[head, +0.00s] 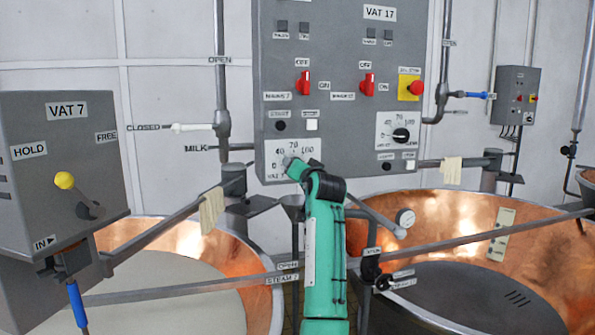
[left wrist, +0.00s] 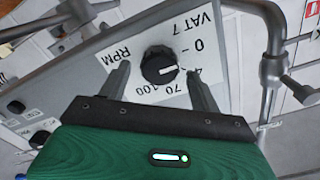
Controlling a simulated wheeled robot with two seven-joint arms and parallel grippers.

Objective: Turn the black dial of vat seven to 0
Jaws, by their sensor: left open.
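The black dial of vat seven (left wrist: 158,62) sits on a white plate (left wrist: 145,92) marked VAT 7 and RPM, seen turned over in the left wrist view. Its white pointer mark points near the partly hidden 40, apart from the 0. My left gripper (left wrist: 158,72) is open, with one finger on either side of the dial and gaps showing. In the head view my left gripper (head: 292,163) is in front of the vat 7 plate (head: 308,148) and hides the dial. My right gripper is not in view.
A grey panel (head: 340,50) carries red switches and vat 17's black dial (head: 401,135) to the right. A VAT 7 box (head: 60,145) with a yellow-knobbed lever stands at left. Copper vats (head: 190,240) and grey rails lie below; pipes run beside the panel.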

